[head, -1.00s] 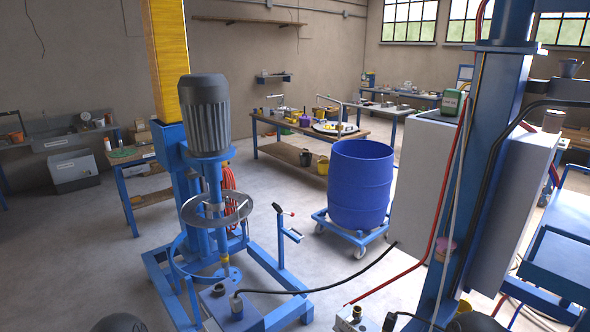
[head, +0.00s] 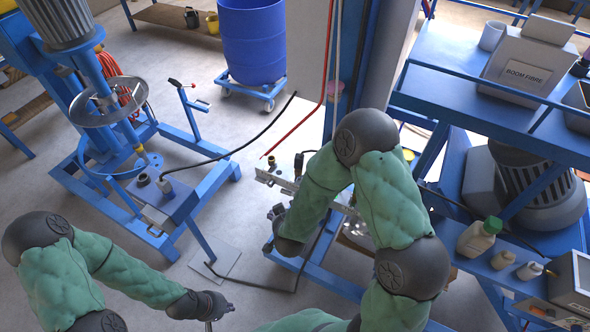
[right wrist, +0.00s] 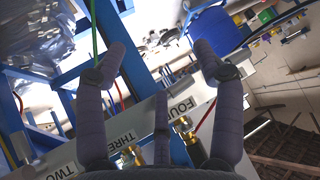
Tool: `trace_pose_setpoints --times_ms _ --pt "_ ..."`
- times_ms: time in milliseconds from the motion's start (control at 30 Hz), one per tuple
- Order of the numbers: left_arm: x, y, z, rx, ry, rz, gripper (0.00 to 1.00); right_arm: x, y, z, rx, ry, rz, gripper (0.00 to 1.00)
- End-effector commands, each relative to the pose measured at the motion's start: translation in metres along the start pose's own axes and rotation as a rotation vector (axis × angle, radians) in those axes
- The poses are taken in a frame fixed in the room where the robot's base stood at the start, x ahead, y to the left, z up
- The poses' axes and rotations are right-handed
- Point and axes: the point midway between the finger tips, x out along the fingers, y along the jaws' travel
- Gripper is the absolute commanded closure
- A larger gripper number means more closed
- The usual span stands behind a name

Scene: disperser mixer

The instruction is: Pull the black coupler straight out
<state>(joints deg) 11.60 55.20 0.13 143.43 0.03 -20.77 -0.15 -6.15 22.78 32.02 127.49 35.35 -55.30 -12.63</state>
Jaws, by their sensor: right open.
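A metal manifold bar (head: 275,180) lies in the middle of the head view, partly hidden by my right arm. A small black fitting, apparently the black coupler (head: 298,164), stands upright at it; how it is seated is unclear. In the right wrist view the pale bar is labelled TWO, THREE (right wrist: 118,137) and FOUR.
The blue mixer stand (head: 190,200) is at the left, with a black hose (head: 235,152) running from it. A blue drum (head: 252,42) stands behind. A blue bench with a white bottle (head: 478,237) is at the right.

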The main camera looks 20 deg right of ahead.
Motion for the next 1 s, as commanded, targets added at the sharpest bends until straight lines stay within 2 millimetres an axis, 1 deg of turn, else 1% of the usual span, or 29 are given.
trace_pose_setpoints --times_ms 33,100,200,300,433,533,667,1000 --pt "-0.013 0.005 0.001 0.000 0.000 0.000 1.00 -0.018 -0.003 -0.029 0.007 0.072 0.024 0.31" --pt "-0.022 0.008 0.001 0.000 0.000 0.000 1.00 -0.037 -0.001 -0.059 0.019 0.165 0.070 0.31" --pt "-0.033 0.012 0.001 0.000 0.000 0.000 1.00 -0.062 0.004 -0.092 0.037 0.272 0.133 0.31" --pt "-0.040 0.014 0.002 0.000 0.000 0.000 1.00 -0.082 0.009 -0.113 0.051 0.346 0.184 0.31" --pt "-0.044 0.016 0.002 0.000 0.000 0.000 1.00 -0.096 0.014 -0.126 0.062 0.396 0.224 0.31" --pt "-0.043 0.015 0.002 0.000 0.000 0.000 1.00 -0.096 0.016 -0.129 0.064 0.407 0.235 0.31" --pt "-0.041 0.015 0.002 0.000 -0.001 0.000 1.00 -0.086 0.019 -0.133 0.065 0.407 0.237 0.31" --pt "-0.037 0.013 0.002 0.000 -0.001 0.000 1.00 -0.036 0.032 -0.153 0.065 0.405 0.237 0.31"
